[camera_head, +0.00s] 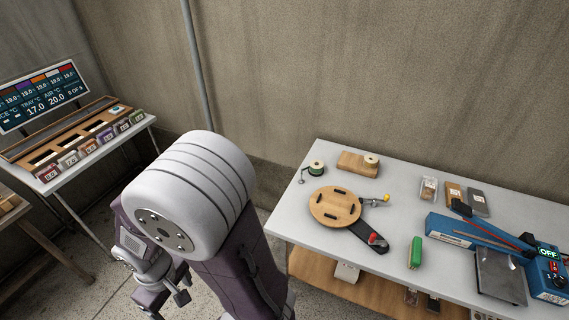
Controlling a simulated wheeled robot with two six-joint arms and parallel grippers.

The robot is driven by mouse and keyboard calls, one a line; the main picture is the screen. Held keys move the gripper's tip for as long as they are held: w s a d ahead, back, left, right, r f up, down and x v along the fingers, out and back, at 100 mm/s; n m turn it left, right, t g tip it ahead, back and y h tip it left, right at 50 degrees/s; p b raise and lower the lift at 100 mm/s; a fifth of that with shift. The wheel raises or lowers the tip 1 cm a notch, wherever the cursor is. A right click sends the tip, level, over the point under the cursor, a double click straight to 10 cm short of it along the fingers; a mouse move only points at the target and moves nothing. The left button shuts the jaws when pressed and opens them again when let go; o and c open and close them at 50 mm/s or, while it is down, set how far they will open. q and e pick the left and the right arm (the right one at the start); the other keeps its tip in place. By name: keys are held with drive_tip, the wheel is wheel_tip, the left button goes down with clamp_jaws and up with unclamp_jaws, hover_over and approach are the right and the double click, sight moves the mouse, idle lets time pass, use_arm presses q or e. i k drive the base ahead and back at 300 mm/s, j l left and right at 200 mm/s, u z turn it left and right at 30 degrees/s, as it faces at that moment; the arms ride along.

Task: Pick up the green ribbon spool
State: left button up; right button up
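The green ribbon spool (316,168) stands near the back left corner of the white table (299,223). It is small, with a dark green winding and pale ends. A small post stands just left of it. A wooden block (352,164) with a pale roll (371,160) is to its right, apart from it.
A round wooden turntable (335,206) sits in front of the spool. A green object (415,252), small packets (453,192) and a blue sealing machine (475,236) are farther right. A display stand (80,128) is at far left. The table's front left area is clear.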

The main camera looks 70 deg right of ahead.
sight(314, 169)
drive_tip(key=i+l+z, duration=0.15)
drive_tip(key=i+z, duration=0.7)
drive_tip(key=i+j+z, duration=0.25)
drive_tip(key=i+z, duration=0.15)
drive_tip(key=i+j+z, duration=0.4)
drive_tip(key=i, duration=0.15)
drive_tip(key=i+l+z, duration=0.15)
drive_tip(key=z, duration=0.3)
drive_tip(key=i+z, duration=0.3)
drive_tip(key=z, duration=0.15)
drive_tip(key=i+z, duration=0.25)
drive_tip(key=z, duration=0.25)
drive_tip(key=i+j+z, duration=0.15)
drive_tip(key=z, duration=0.3)
drive_tip(key=i+j+z, duration=0.2)
drive_tip(key=z, duration=0.25)
drive_tip(key=i+j+z, duration=0.25)
drive_tip(key=z, duration=0.2)
drive_tip(key=i+j+z, duration=0.1)
drive_tip(key=i+z, duration=0.2)
drive_tip(key=i+j+z, duration=0.25)
drive_tip(key=i, duration=0.2)
